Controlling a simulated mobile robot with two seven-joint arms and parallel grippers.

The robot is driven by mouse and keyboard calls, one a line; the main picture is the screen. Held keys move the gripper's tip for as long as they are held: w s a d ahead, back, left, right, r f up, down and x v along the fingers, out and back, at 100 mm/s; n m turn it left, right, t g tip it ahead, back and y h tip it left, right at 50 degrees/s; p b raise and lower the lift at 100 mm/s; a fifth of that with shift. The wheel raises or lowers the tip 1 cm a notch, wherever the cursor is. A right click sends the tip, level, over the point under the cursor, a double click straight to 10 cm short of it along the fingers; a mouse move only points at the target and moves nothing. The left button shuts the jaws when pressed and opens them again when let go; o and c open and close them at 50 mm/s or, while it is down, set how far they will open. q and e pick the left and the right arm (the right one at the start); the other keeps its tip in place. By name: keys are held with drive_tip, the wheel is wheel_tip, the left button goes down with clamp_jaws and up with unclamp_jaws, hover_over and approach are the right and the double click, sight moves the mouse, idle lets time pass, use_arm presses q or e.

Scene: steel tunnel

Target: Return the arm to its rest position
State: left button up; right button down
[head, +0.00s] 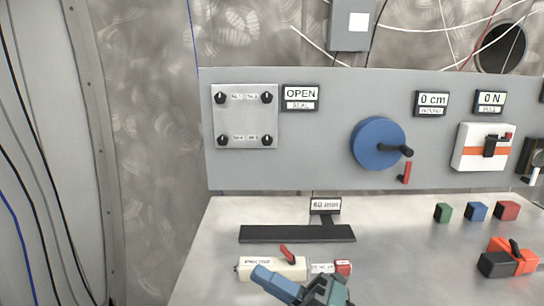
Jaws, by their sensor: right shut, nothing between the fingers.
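My right gripper (328,291) shows at the bottom centre, in front of the bench's near part. Its fingers look shut with nothing held between them. A blue arm link of mine lies beside it at the lower left. The gripper is just in front of a white block with a red lever (272,267) and a small white and red piece (332,267), and it may cover part of their near side. My left gripper is not in view.
The steel bench (200,250) carries a dark bar (297,233), green (442,212), blue (476,211) and red (507,210) blocks, and an orange and black tool (508,259). Behind stands a grey panel (320,140) with a blue handwheel (377,143). The bench right of centre is clear.

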drive_tip(key=s+d+f+m+t+h, duration=0.1)
drive_tip(key=d+f+m+t+h, duration=0.55)
drive_tip(key=m, duration=0.55)
drive_tip(key=s+d+f+m+t+h, duration=0.1)
drive_tip(key=d+f+m+t+h, duration=0.2)
drive_tip(key=f+m+h, duration=0.65)
use_arm(q)
drive_tip(key=p, duration=0.2)
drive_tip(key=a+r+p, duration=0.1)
drive_tip(key=p, duration=0.1)
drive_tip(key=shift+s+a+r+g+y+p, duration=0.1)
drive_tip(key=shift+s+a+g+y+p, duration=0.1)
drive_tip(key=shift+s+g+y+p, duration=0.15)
use_arm(e)
drive_tip(key=s+d+f+m+g+h, duration=0.2)
drive_tip(key=s+d+f+m+g, duration=0.3)
drive_tip(key=s+f+m, duration=0.4)
wheel_tip(320, 180, down, 2)
drive_tip(key=shift+s+d+m+g+h, duration=0.15)
drive_tip(key=shift+s+m+g+h, duration=0.2)
drive_tip(key=shift+s+g, duration=0.35)
